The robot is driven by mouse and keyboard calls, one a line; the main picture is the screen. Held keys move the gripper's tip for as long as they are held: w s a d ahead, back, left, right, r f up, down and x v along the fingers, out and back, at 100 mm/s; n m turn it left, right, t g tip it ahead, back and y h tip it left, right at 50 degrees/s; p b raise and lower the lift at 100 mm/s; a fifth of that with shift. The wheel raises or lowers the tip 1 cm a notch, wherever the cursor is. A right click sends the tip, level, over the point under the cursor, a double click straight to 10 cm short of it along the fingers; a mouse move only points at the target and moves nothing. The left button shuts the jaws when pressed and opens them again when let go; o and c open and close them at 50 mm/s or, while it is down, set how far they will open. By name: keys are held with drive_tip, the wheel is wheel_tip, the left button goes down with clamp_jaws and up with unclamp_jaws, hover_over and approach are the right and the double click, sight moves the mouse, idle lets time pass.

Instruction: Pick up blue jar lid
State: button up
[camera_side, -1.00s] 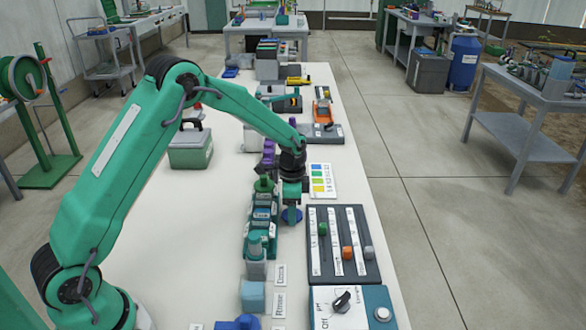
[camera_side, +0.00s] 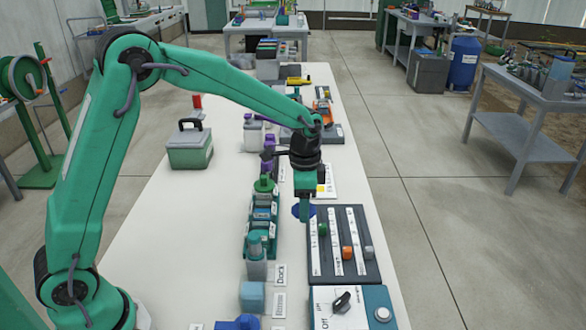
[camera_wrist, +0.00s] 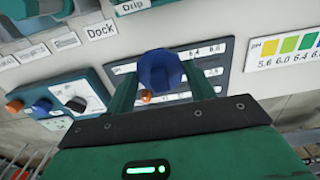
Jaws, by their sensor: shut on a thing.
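The blue jar lid (camera_wrist: 160,72) is a dark blue, faceted round piece between my two green fingers in the wrist view. In the side view the lid (camera_side: 297,210) shows partly, with a finger in front of it. My gripper (camera_side: 304,212) is shut on the lid and points down near the far left corner of the dark slider panel. In the wrist view my gripper (camera_wrist: 161,85) has one finger on each side of the lid. The lid appears to be held above the bench.
The slider panel (camera_side: 343,272) has green, orange and grey knobs. A green rack (camera_side: 261,225) of bottles stands to the left. A dial box (camera_side: 350,309) is nearer the camera. A colour chart (camera_side: 328,182) lies behind.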

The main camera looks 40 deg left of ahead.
drive_tip(key=shift+s+d+r, duration=0.25)
drive_tip(key=shift+d+r, duration=0.05)
drive_tip(key=shift+d, duration=0.15)
drive_tip(key=shift+s+d+r, duration=0.25)
drive_tip(key=shift+d+r, duration=0.05)
drive_tip(key=shift+d, duration=0.15)
drive_tip(key=shift+r, duration=0.55)
drive_tip(key=shift+a, duration=0.1)
drive_tip(key=s+a, duration=0.7)
drive_tip(key=a, duration=0.1)
drive_tip(key=shift+s, duration=0.35)
drive_tip(key=shift+d+f, duration=0.1)
drive_tip(key=shift+f, duration=0.05)
drive_tip(key=shift+f, duration=2.5)
